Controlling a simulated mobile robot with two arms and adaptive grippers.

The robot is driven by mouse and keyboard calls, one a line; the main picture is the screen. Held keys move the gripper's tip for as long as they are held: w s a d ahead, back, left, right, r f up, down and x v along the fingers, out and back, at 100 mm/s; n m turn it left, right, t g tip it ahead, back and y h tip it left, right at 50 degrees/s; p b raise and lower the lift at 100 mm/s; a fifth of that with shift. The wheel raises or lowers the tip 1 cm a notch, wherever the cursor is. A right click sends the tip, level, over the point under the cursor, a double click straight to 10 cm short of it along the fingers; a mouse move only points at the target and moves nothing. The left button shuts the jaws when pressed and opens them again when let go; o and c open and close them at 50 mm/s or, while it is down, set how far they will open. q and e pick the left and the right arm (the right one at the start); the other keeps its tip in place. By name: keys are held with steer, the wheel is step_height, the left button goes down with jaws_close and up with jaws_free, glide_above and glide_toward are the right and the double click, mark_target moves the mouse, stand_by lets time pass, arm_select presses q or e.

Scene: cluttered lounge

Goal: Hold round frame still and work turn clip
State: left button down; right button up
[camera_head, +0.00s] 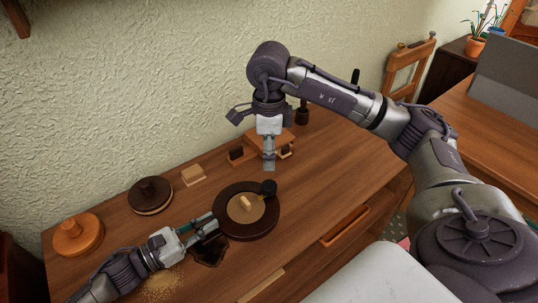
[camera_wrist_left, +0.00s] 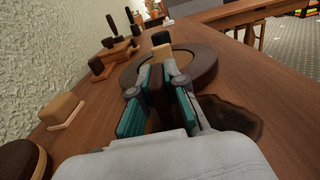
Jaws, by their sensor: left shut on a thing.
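The round frame (camera_head: 228,228) is a dark brown ring lying flat on the wooden cabinet top, with a pale disc inside it. A small pale turn clip (camera_head: 246,203) stands at its middle. The frame (camera_wrist_left: 207,66) also shows beyond these fingers in the left wrist view. My right gripper (camera_head: 269,165) points down, empty, above and behind the frame; its finger gap is hidden.
An orange round piece (camera_head: 78,237), a dark round piece (camera_head: 150,194) and a pale block (camera_head: 193,174) line the wall side. A dark patch (camera_head: 211,252) lies by the left gripper. The cabinet top's right part is clear.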

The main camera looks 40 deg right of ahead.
arm_select(q)
steer(key=c, duration=1.1)
jaws_free()
